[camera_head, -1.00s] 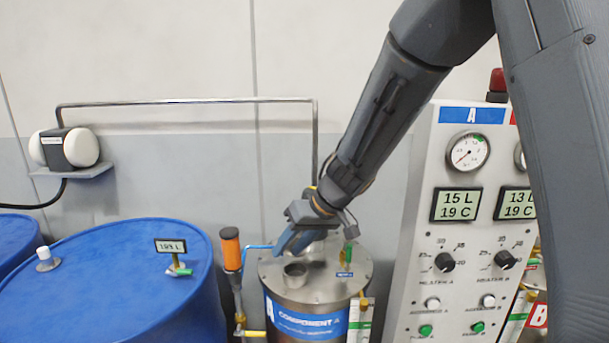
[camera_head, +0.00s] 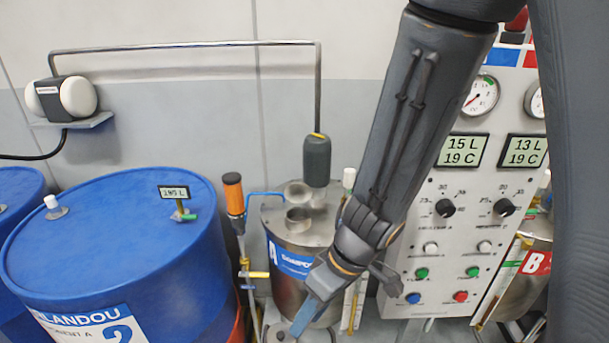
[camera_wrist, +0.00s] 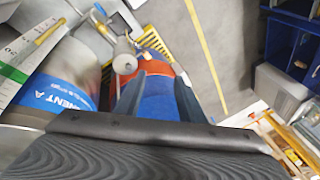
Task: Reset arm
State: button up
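My gripper (camera_head: 303,320) hangs low at the end of my dark arm in the head view, in front of the steel component A tank (camera_head: 290,290). It points down, and its blue finger is seen from the side. In the wrist view, the two fingers of my gripper (camera_wrist: 159,85) stand apart with nothing held between them. A blue and orange surface shows behind the gap. My arm covers the right part of the tank and part of the control panel (camera_head: 455,230).
A blue drum (camera_head: 110,235) stands at the left. A dark pipe end (camera_head: 317,160) is above the tank lid, and an orange-handled tool (camera_head: 232,193) stands beside the tank. A yellow floor line (camera_wrist: 203,50) and blue cabinet (camera_wrist: 283,45) show in the wrist view.

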jog(key=w+d+m+t+h+b, duration=0.3)
jog(key=w+d+m+t+b, duration=0.15)
jog(key=w+d, duration=0.75)
jog(key=s+d+f+m+g+h+b, duration=0.1)
jog(key=s+d+m+g+b, duration=0.1)
jog(key=s+d+m+b, duration=0.2)
jog(key=shift+s+d+f+m, duration=0.3)
jog(key=shift+s+d+m, duration=0.2)
jog(key=shift+d, duration=1)
